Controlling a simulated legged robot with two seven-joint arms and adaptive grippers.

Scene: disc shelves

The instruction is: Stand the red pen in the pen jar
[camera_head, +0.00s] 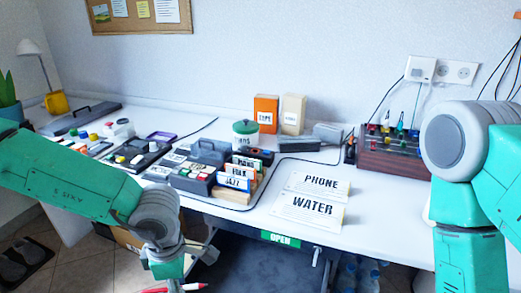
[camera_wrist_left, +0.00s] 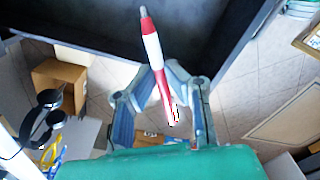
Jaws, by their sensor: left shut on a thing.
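The red pen (camera_wrist_left: 152,48), red and white with a grey tip, is held between the fingers of my left gripper (camera_wrist_left: 167,100) in the left wrist view. It points up and slightly left in that view. In the head view the pen (camera_head: 195,287) shows at the bottom edge, in front of and below the desk's front edge. A white jar with a green top (camera_head: 245,135) stands at the back middle of the desk; its label is hard to read, and I cannot tell if it is the pen jar. My right gripper is out of view.
Labelled card files (camera_head: 240,175) and dark boxes crowd the left and middle desk. PHONE (camera_head: 318,182) and WATER (camera_head: 308,206) signs lie right of them. A dark wooden rack (camera_head: 390,155) stands at the right. An open drawer (camera_head: 262,260) is below.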

